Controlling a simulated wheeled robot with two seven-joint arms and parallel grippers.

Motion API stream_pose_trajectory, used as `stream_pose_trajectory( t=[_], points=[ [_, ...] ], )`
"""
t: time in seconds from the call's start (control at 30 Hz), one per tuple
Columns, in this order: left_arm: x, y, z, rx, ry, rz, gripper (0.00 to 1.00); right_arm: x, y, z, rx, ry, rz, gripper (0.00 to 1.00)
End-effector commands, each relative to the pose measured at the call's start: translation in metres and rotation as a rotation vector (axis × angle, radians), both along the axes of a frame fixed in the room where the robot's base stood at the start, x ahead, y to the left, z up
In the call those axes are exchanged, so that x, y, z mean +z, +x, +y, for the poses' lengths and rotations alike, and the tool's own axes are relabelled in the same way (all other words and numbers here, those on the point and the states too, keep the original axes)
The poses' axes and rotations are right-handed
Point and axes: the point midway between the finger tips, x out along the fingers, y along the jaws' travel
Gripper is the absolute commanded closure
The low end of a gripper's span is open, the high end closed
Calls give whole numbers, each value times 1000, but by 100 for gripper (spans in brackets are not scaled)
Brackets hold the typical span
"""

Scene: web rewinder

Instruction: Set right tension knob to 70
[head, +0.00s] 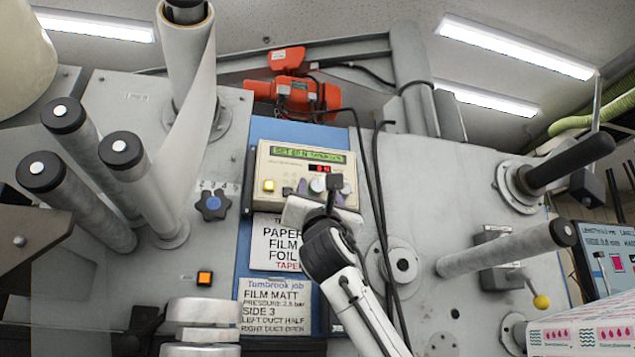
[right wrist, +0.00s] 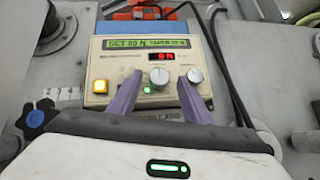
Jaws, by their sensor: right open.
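The tension control box (right wrist: 135,65) is a beige panel with a green text display (right wrist: 147,44) and a small red readout (right wrist: 162,56). The readout digits are not surely legible. Two round pale knobs sit below: a middle knob (right wrist: 159,76) and a right tension knob (right wrist: 194,75). My right gripper (right wrist: 158,82) is open in front of the panel, its purple fingers spread around the middle knob's position. The right finger's tip is just left of the right knob, partly overlapping it. I cannot tell whether it touches. In the head view the box (head: 268,160) is partly hidden by my right gripper (head: 312,190).
A yellow-lit button (right wrist: 100,86) is at the box's left. A blue star knob (head: 213,204) and an orange button (head: 204,278) are on the grey panel to the left. Black cables (head: 372,180) hang right of the box. Rollers (head: 500,250) project at right.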

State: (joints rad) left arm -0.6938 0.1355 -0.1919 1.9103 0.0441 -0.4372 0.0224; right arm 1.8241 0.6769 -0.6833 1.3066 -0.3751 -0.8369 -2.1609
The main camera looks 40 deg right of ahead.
Motion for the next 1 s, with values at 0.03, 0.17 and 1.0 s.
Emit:
stream_pose_trajectory(
  t=[0.03, 0.17, 1.0],
  points=[
    [5, 1, 0, 0, 0, -3, 100, 5, 3, -2, 0, 0, 1, 55],
    [7, 3, 0, 0, -1, -6, 100, 7, 6, -4, 1, -1, 0, 55],
    [6, 4, 1, 1, 2, -8, 100, 8, 9, 2, 5, 191, -102, 96]
  ],
)
